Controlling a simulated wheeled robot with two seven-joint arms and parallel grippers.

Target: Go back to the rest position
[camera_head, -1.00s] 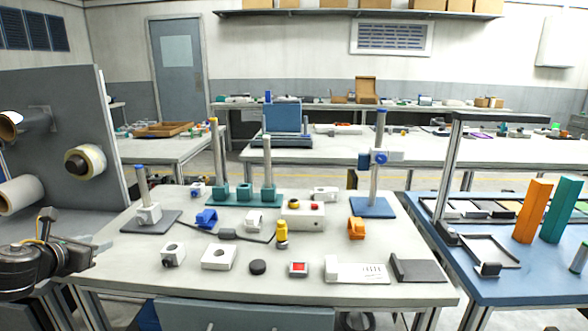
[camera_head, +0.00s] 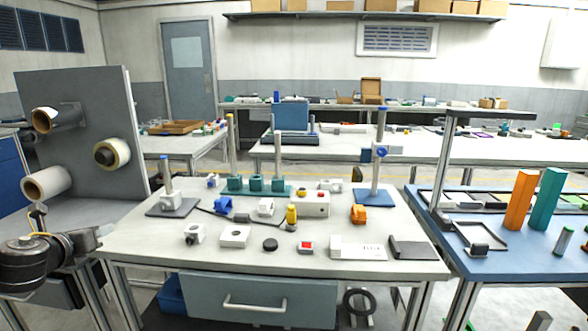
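My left gripper (camera_head: 93,240) is at the left, by the left front corner of the grey work table (camera_head: 345,264). It is apart from the things on the table and I see nothing held in it. It is seen side-on, so its finger opening cannot be told. My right gripper is not in view. Film rolls sit on pegs of an upright grey panel at the left: a cream-edged roll (camera_head: 112,154), a white roll (camera_head: 45,184) and a dark-sided roll (camera_head: 58,118).
The table carries a teal base (camera_head: 234,186) with posts, a yellow bottle-like part (camera_head: 291,217), an orange part (camera_head: 358,214) and several small blocks. A drawer (camera_head: 255,287) is under its front edge. A blue table (camera_head: 520,264) stands at the right.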

